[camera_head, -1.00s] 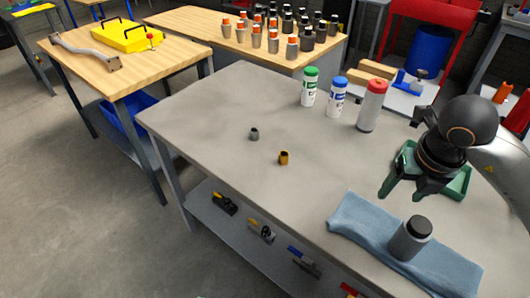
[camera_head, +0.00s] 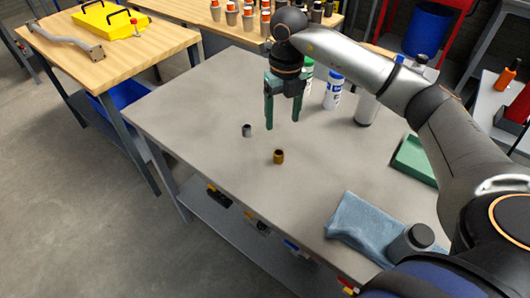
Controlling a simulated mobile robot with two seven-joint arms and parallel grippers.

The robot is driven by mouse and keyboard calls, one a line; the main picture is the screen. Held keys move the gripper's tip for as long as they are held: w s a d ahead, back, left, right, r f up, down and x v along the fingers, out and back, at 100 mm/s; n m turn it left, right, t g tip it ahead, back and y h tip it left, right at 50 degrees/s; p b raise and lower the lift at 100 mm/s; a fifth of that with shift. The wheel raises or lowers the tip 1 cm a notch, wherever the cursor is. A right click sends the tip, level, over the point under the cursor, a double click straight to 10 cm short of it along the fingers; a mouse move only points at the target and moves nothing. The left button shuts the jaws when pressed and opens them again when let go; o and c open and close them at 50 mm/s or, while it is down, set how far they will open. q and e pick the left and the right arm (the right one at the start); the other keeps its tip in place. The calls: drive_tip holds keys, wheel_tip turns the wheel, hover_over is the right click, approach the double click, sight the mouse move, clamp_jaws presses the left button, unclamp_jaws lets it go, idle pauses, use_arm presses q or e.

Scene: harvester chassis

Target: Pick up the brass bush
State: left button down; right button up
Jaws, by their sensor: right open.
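The brass bush (camera_head: 279,156) is a small gold-brown ring standing upright on the grey table. A similar grey bush (camera_head: 247,130) stands a little behind it to the left. My right gripper (camera_head: 283,124) hangs over the table with its green fingers pointing down. It is open and empty, and its fingertips appear just above and behind the brass bush in the picture, apart from it. My left gripper does not show.
A green tray (camera_head: 414,160) is partly hidden at the right. A blue cloth (camera_head: 360,228) lies at the front with a grey container (camera_head: 408,243). The table's left part is clear.

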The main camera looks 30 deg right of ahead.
hover_over(279, 152)
drive_tip(key=f, duration=0.6)
drive_tip(key=shift+d+f, duration=0.15)
drive_tip(key=shift+d, duration=0.15)
drive_tip(key=shift+s+a+f+p, duration=0.1)
drive_tip(key=shift+f+p, duration=0.15)
drive_tip(key=shift+f, duration=0.65)
drive_tip(key=shift+w+a+f+p, duration=0.1)
drive_tip(key=shift+a+f+p, duration=0.1)
drive_tip(key=shift+f, duration=0.75)
drive_tip(key=shift+s+a+f+p, duration=0.1)
drive_tip(key=shift+f+p, duration=0.15)
drive_tip(key=shift+f, duration=0.65)
drive_tip(key=shift+c, duration=0.3)
clamp_jaws()
